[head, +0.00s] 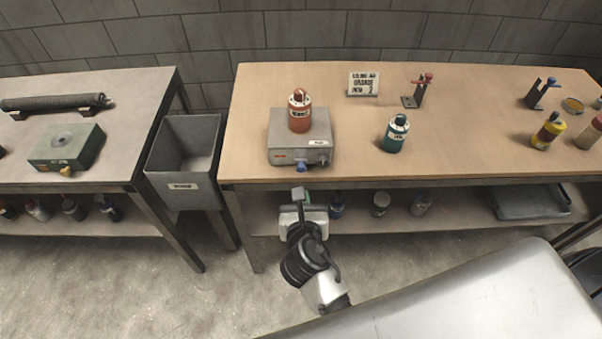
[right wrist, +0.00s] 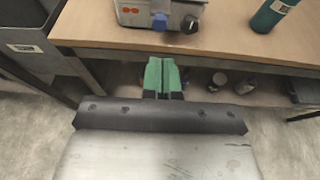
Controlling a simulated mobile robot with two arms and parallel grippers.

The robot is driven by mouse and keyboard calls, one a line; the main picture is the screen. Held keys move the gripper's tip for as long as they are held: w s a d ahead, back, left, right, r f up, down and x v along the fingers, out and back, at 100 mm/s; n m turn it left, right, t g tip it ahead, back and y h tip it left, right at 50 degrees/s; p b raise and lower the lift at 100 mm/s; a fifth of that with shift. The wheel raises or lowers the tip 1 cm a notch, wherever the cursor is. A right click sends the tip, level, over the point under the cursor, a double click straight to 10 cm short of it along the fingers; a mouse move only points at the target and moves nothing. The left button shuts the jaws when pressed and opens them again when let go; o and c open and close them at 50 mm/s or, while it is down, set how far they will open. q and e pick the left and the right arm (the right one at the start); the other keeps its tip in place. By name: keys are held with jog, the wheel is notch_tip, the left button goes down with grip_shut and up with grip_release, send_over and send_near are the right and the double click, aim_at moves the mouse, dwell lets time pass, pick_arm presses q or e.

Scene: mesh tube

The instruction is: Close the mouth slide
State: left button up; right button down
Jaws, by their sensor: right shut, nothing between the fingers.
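A grey box (head: 292,131) sits near the front edge of the wooden bench, with a red bottle (head: 300,113) on top. A blue knob (head: 301,167) sticks out of its front, and it also shows in the right wrist view (right wrist: 159,22). A dark knob (right wrist: 190,24) is to its right. I cannot tell which part is the mouth slide, or whether it is open. My right gripper (head: 301,194) is below and in front of the blue knob, apart from it. Its green fingers (right wrist: 163,78) are shut and empty. My left gripper is not in view.
A teal bottle (head: 395,134) stands right of the box. A sign (head: 363,84) and a red-topped stand (head: 418,92) are behind. The bench's front edge (head: 420,182) lies close to my gripper. A grey bin (head: 184,165) stands left; a green box (head: 66,148) is on the left table.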

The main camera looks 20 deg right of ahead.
aim_at(302, 164)
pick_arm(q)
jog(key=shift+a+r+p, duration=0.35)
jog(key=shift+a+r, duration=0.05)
pick_arm(e)
jog(key=x, duration=0.5)
jog(key=r+x, duration=0.1)
jog(key=x, duration=0.2)
jog(key=shift+w, duration=0.15)
jog(key=shift+r, duration=0.1)
jog(key=w, duration=0.1)
jog(key=w+d+p, duration=0.1)
jog(key=w, duration=0.1)
jog(key=shift+w+r, duration=0.1)
jog(key=shift+w, duration=0.15)
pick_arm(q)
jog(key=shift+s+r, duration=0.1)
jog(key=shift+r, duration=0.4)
pick_arm(e)
jog(key=shift+r, duration=0.1)
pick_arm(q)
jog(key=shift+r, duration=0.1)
pick_arm(e)
jog(key=shift+d, duration=0.1)
